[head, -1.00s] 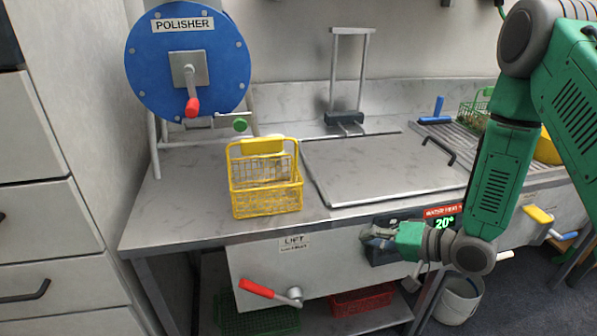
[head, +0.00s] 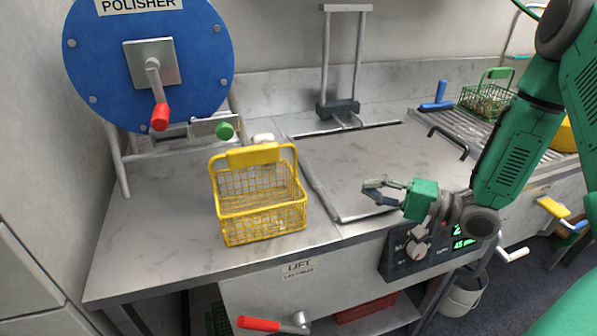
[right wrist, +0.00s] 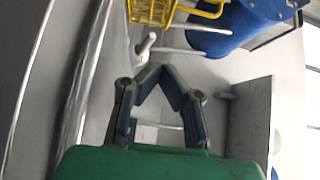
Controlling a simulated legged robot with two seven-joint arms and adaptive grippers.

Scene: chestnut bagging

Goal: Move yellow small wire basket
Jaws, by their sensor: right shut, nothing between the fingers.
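The yellow small wire basket (head: 262,210) stands upright on the steel counter near its front edge, with its handle raised at the back. It looks empty. In the right wrist view part of the yellow basket (right wrist: 152,10) shows at the top edge, apart from the fingers. My right gripper (head: 372,190) is to the right of the basket, near the front edge of the flat lid, pointing left towards the basket. It is shut and empty; its fingers also show in the right wrist view (right wrist: 160,74). My left gripper is not in view.
The blue polisher disc (head: 150,60) with a red-handled crank stands behind the basket on the left. A flat lid (head: 385,165) covers the counter to the right. A green wire basket (head: 487,98) stands at the back right. A red lever (head: 262,324) projects below the counter.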

